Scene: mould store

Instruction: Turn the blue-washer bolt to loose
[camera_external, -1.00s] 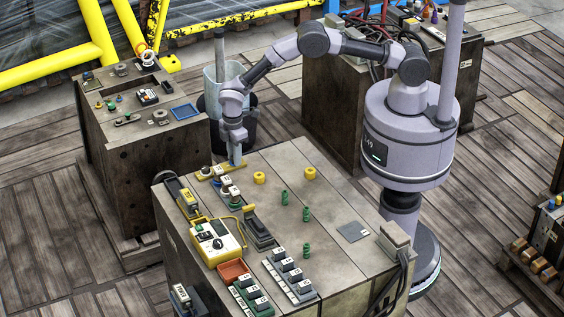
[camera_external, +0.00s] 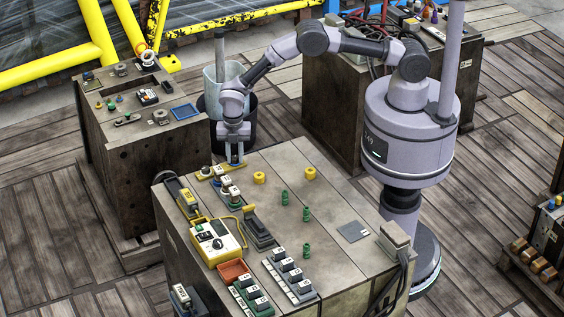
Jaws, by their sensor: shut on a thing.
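My gripper (camera_external: 235,156) points straight down over the far left corner of the near wooden block-like bench (camera_external: 300,172). It is shut on the blue-washer bolt at the right end of a yellow plate (camera_external: 209,176). Other bolts or knobs stand along the plate to the left. The view is too small to read any tight or loose mark.
A yellow box with a dial (camera_external: 213,243), an orange tray (camera_external: 233,271) and rows of labelled switches (camera_external: 291,276) stand on the bench's left and front. A second bench (camera_external: 142,140) stands behind, at left.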

